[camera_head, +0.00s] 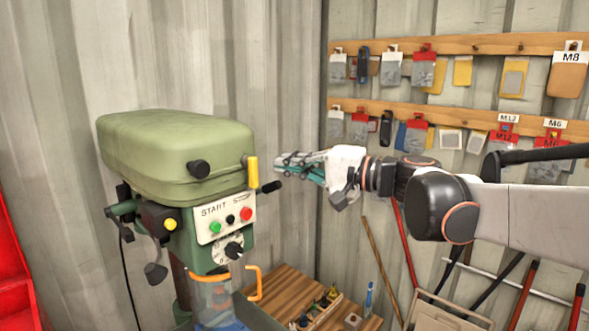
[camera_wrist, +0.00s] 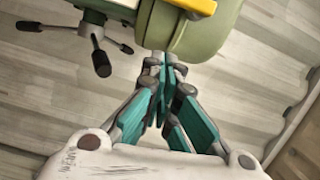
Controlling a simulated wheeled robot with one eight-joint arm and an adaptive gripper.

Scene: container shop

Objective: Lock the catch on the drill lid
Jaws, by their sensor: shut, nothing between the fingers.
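The green drill lid (camera_head: 165,150) sits down on top of the drill press at the left. A yellow upright handle (camera_head: 252,171), which looks like the catch, stands at the lid's front right corner. It also shows at the top edge of the wrist view (camera_wrist: 197,6), partly cut off, beside the green lid (camera_wrist: 205,38). My gripper (camera_head: 282,164) is just right of the yellow handle in the head view, with its fingers pointing left. Its teal fingers (camera_wrist: 165,62) come together and hold nothing. Whether the fingertips touch the lid cannot be told.
A black knob (camera_head: 199,169) sticks out of the lid's front. Below is the START panel (camera_head: 225,220) with coloured buttons. A black-tipped lever (camera_head: 271,187) juts out under my gripper. A wooden bench (camera_head: 285,288) holds small items. Tool racks (camera_head: 455,45) line the right wall.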

